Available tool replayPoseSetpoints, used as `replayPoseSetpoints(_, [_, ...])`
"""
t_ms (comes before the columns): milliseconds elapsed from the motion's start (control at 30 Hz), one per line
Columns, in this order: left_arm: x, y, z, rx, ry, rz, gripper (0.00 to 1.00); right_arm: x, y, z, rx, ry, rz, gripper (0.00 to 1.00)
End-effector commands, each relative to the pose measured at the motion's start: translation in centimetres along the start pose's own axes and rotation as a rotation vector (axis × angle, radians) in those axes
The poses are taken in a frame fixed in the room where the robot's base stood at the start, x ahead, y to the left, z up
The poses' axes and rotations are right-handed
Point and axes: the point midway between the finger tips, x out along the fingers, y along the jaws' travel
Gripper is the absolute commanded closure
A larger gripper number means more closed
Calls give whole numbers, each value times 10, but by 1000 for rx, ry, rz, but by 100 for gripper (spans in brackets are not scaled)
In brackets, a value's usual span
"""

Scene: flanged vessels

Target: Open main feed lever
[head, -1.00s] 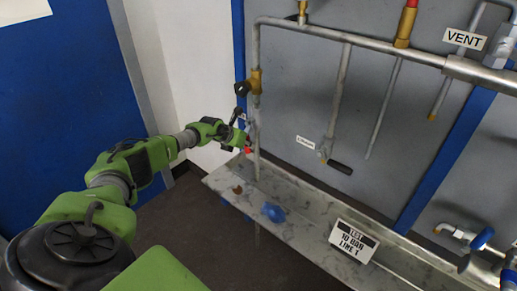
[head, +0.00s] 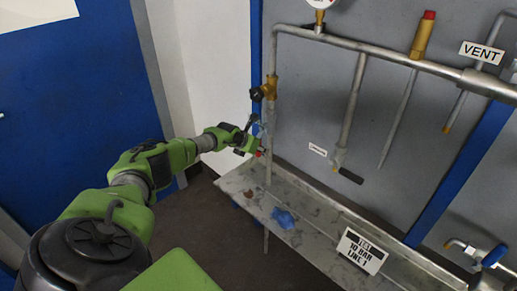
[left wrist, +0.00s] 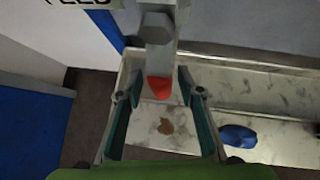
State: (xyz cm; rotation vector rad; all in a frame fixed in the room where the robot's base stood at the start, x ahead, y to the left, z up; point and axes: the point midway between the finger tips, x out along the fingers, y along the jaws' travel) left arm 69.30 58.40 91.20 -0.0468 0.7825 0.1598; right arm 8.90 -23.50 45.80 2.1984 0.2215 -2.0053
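The feed lever (left wrist: 158,50) is a grey metal handle with a red tip in the left wrist view. It hangs from the top of that view, below a partly cut-off label (left wrist: 80,3) that seems to read FEED upside down. My left gripper (left wrist: 160,85) is open, with one finger on each side of the red tip; I cannot tell whether either touches it. In the head view my left gripper (head: 257,145) is at the left vertical pipe (head: 270,130), where the lever is mostly hidden. My right gripper is in neither view.
A brass valve (head: 266,90) with a black knob sits above the gripper. A drain lever (head: 350,175) with a black grip is to the right. Below are a metal tray (head: 310,235), a blue object (head: 284,217) and a test sign (head: 361,250). A white wall stands left.

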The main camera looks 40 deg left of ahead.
Motion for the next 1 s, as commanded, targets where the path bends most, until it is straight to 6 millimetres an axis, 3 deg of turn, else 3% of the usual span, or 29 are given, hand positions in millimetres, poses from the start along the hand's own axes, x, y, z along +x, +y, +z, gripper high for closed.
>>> replayPoseSetpoints(267, [-1, 0, 0, -2, 0, -1, 66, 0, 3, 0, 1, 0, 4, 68])
replayPoseSetpoints(467, [-14, 1, 0, 1, 0, -1, 66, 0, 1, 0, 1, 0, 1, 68])
replayPoseSetpoints(1000, [-89, 1, -1, 2, 1, 0, 66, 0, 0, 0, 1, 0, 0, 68])
